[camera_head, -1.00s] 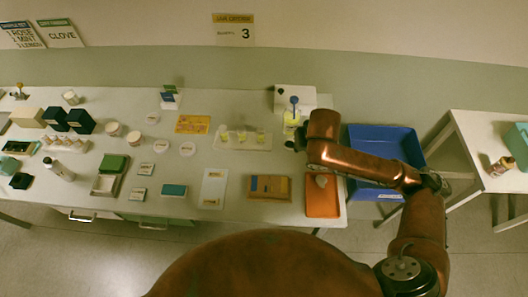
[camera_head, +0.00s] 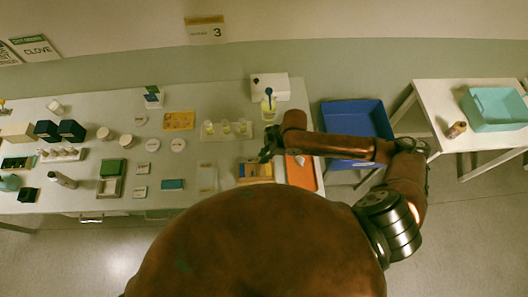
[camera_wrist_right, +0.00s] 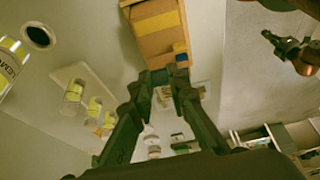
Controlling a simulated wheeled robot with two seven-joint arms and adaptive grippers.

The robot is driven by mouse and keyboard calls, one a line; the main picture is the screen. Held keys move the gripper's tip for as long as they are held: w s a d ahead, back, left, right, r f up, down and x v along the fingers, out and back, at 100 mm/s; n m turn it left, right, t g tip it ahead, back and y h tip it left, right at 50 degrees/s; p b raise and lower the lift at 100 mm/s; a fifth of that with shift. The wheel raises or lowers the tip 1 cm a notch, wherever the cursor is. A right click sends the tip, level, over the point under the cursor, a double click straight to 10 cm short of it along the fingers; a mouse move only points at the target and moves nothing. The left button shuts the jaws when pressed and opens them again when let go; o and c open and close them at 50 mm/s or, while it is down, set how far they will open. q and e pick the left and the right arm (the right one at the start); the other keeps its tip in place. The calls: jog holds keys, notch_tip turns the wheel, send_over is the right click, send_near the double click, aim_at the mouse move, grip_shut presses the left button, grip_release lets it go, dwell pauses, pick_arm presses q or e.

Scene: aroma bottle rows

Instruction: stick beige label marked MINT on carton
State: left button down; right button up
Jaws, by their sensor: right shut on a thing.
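My right gripper (camera_head: 268,150) is over the far edge of a flat brown piece (camera_head: 256,170) with yellow and blue patches, possibly the carton. In the right wrist view its fingers (camera_wrist_right: 168,76) come close together just short of this brown piece (camera_wrist_right: 157,38), with a blue patch by the fingertips. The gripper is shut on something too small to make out. I cannot tell whether the fingers touch the brown piece. No beige label marked MINT can be read in either view. My left gripper is not in view.
An orange tray (camera_head: 301,176) lies right of the brown piece, and a blue bin (camera_head: 357,118) stands beyond the table's right edge.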

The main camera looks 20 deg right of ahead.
aim_at(261, 167)
jog(key=shift+f, duration=0.1)
jog(key=shift+s, duration=0.1)
notch_tip(261, 167, down, 2)
jog(key=shift+f, duration=0.25)
jog(key=shift+f+b, duration=0.6)
jog(key=shift+f, duration=1.3)
jog(key=shift+f, duration=0.3)
jog(key=shift+s+f+p, duration=0.1)
jog(key=shift+f+p, duration=0.05)
jog(key=shift+p, duration=0.15)
dwell(1.8)
jog(key=o, duration=0.8)
